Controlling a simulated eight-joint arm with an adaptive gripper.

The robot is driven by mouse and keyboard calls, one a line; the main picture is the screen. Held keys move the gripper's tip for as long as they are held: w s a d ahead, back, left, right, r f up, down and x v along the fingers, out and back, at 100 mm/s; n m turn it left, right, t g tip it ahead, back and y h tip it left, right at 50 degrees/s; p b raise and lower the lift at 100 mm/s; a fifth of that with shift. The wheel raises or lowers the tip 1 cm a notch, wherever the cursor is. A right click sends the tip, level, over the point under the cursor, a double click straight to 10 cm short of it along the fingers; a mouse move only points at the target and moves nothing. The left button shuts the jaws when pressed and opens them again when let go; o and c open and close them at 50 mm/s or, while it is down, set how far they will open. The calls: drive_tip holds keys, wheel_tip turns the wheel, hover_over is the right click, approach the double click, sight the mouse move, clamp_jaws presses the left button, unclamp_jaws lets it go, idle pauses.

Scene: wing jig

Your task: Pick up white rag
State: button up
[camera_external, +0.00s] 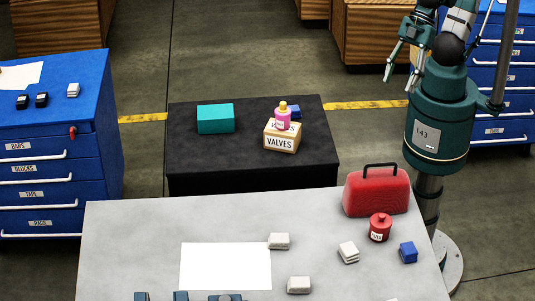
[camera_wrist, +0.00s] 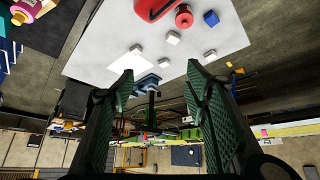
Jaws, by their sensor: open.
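Several small white folded pieces that look like rags lie on the light grey table (camera_external: 130,235): one beside the white sheet (camera_external: 279,241), one nearer the front (camera_external: 299,285) and one to the right (camera_external: 348,252). In the wrist view, small white pieces (camera_wrist: 173,38) also lie on the tabletop, beyond the fingertips. Another small whitish piece (camera_external: 73,90) sits on the left blue cabinet. My gripper (camera_external: 401,72) is at the upper right, high and well away from the table. Its two fingers in the wrist view (camera_wrist: 158,82) are wide apart with nothing held between them.
A red case (camera_external: 376,194), a red can (camera_external: 380,228) and a blue block (camera_external: 408,252) stand at the table's right side. A flat white sheet (camera_external: 225,266) lies mid-table. A black table (camera_external: 250,160) behind holds a teal box (camera_external: 215,118) and a VALVES box (camera_external: 281,138).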

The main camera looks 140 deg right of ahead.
idle(0.3)
drive_tip(key=m+g+b, duration=0.7)
drive_tip(key=m+b, duration=0.4)
drive_tip(key=m, duration=1.3)
hover_over(350, 250)
wheel_tip(350, 250, down, 36)
drive_tip(key=shift+f, duration=0.15)
drive_tip(key=shift+w+f, duration=0.1)
drive_tip(key=shift+f, duration=0.25)
drive_tip(key=shift+f, duration=0.15)
